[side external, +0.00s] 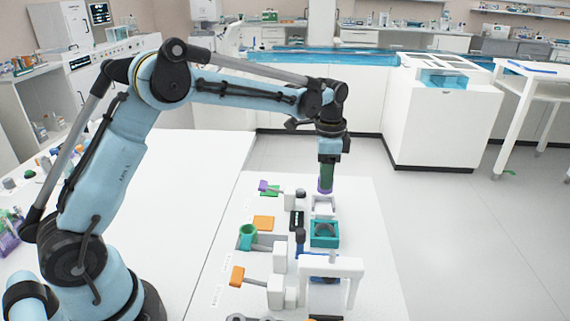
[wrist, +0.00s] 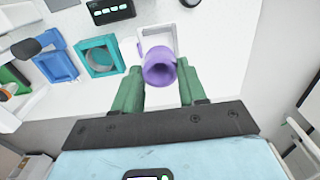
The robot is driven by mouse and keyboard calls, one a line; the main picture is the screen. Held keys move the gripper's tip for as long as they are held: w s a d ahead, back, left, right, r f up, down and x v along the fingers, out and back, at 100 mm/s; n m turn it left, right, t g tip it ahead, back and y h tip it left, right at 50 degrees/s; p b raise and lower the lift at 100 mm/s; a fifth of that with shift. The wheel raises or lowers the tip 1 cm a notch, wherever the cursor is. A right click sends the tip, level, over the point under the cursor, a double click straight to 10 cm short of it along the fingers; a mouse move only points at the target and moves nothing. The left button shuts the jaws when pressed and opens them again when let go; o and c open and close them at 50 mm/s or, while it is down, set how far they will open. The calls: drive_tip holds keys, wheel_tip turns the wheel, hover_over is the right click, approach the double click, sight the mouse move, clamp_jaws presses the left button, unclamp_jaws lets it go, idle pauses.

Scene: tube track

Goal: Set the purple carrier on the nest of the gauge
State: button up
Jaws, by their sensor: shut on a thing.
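The purple carrier (wrist: 159,67), a short hollow ring-like piece, is between the green fingers of my gripper (wrist: 161,88) in the wrist view. In the side view the carrier (side external: 325,187) hangs at the lower end of my gripper (side external: 326,178), which points straight down. My gripper is shut on it. Just below is a white square frame (side external: 323,206), apparently the gauge's nest; the carrier partly covers it in the wrist view. A black box with a lit display (side external: 297,221) stands beside it. The carrier looks above the frame, apart from it; the exact gap is unclear.
A teal square block with a round opening (side external: 324,236) stands in front of the frame. A blue piece and a white arch (side external: 332,266) are nearer the camera. The table right of the frame is clear.

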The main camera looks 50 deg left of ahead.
sight(325, 191)
drive_tip(key=shift+f, duration=2.45)
drive_tip(key=shift+f, duration=0.15)
drive_tip(key=o, duration=0.8)
drive_tip(key=shift+o, duration=0.6)
drive_tip(key=shift+s+d, duration=0.1)
drive_tip(key=shift+d, duration=0.05)
wheel_tip(325, 191, up, 12)
drive_tip(key=shift+a, duration=0.2)
